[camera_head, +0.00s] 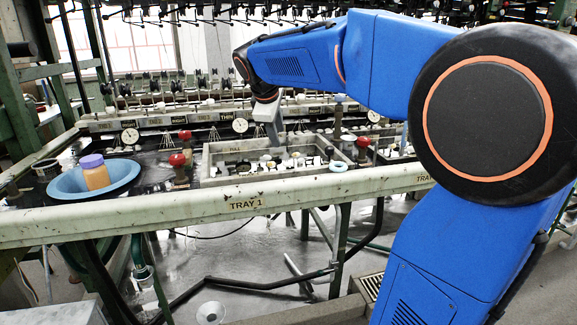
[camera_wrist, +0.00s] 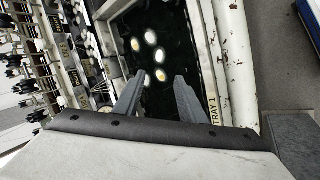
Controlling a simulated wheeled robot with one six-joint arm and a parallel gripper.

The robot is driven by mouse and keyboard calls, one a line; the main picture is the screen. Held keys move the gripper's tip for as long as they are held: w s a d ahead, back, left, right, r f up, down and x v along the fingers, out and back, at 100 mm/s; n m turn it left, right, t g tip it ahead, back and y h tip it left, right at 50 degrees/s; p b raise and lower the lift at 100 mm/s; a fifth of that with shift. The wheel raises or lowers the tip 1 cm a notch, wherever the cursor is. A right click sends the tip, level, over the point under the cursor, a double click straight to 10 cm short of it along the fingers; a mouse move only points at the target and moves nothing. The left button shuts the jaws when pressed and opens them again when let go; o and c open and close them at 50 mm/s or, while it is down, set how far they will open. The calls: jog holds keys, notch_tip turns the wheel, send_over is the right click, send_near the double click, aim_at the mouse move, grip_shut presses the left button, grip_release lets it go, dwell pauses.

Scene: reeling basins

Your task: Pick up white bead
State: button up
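Several small white oval pieces, some with yellowish middles, lie in a dark basin (camera_wrist: 122,25) in the wrist view. I cannot tell which one is the white bead; one plain white piece (camera_wrist: 151,37) lies ahead of my fingers. Another white piece (camera_wrist: 160,55) lies nearer, close to the fingertips in the picture. My gripper (camera_wrist: 158,80) is open, with its two grey fingers apart and nothing held between them.
Red knobs (camera_head: 177,160) (camera_head: 363,142) stand either side of the basin. A pale rail marked TRAY 1 (camera_head: 245,206) runs along the front. Reeling machinery (camera_head: 180,85) fills the back.

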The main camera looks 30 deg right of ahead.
aim_at(285, 163)
jog(key=x, duration=1.5)
jog(key=shift+w+d+f, duration=0.15)
jog(key=shift+w+f, duration=0.1)
jog(key=shift+f, duration=0.05)
jog(key=shift+c, duration=0.6)
jog(key=c, duration=0.6)
